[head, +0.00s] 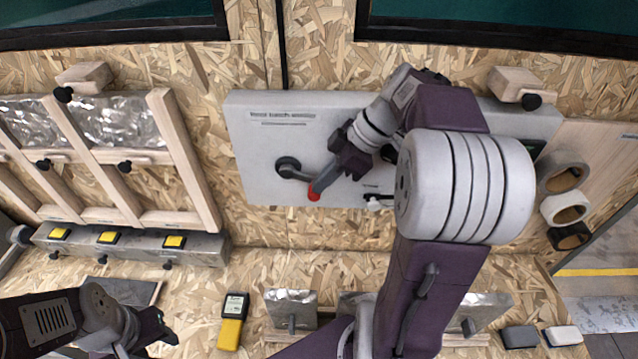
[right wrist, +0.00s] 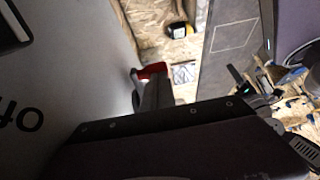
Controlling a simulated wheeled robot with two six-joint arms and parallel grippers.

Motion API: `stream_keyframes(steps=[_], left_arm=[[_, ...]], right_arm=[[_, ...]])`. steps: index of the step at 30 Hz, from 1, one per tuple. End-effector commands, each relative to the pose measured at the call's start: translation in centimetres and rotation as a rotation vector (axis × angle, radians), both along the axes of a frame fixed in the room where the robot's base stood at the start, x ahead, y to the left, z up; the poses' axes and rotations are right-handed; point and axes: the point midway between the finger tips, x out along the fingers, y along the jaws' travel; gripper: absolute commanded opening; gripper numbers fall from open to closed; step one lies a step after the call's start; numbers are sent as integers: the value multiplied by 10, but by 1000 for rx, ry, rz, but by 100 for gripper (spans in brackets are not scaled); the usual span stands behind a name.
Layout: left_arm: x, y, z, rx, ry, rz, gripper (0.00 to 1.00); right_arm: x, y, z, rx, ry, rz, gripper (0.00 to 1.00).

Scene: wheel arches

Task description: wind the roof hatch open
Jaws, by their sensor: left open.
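A grey panel (head: 262,140) on the chipboard wall carries a dark crank (head: 289,167) with a red knob (head: 313,194) at its lower right. My right gripper (head: 320,184) reaches down from the upper right, its grey finger end at the knob. The red knob also shows in the right wrist view (right wrist: 152,70), at the far end of the finger; one finger hides the other, so I cannot tell whether they close on it. My left gripper (head: 158,332) is open and empty at the bottom left, far from the panel. The roof hatch is not identifiable.
A wooden rack (head: 180,150) stands left of the panel, above a grey rail with yellow labels (head: 108,238). A yellow meter (head: 233,320) lies below. Tape rolls (head: 565,207) hang at the right. My right arm covers the panel's right part.

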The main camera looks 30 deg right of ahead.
Motion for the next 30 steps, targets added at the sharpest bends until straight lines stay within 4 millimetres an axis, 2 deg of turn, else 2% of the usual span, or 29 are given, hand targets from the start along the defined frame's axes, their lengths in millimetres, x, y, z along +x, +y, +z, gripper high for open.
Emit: stream_keyframes(steps=[1, 6, 10, 18, 30], left_arm=[[0, 0, -21, 0, 0, 0, 47], [0, 0, -49, 0, 0, 0, 47], [0, 0, -63, 0, 0, 0, 47], [0, 0, -77, 0, 0, 0, 47], [0, 0, -80, 0, 0, 0, 47]], right_arm=[[-1, -2, -16, 31, -18, -6, 0], [-1, -3, -25, 140, -83, -4, 0], [-1, -3, -29, 208, -126, -2, 0], [-1, -1, -33, 209, -127, 2, 0], [-1, -1, -32, 209, -126, 1, 0]])
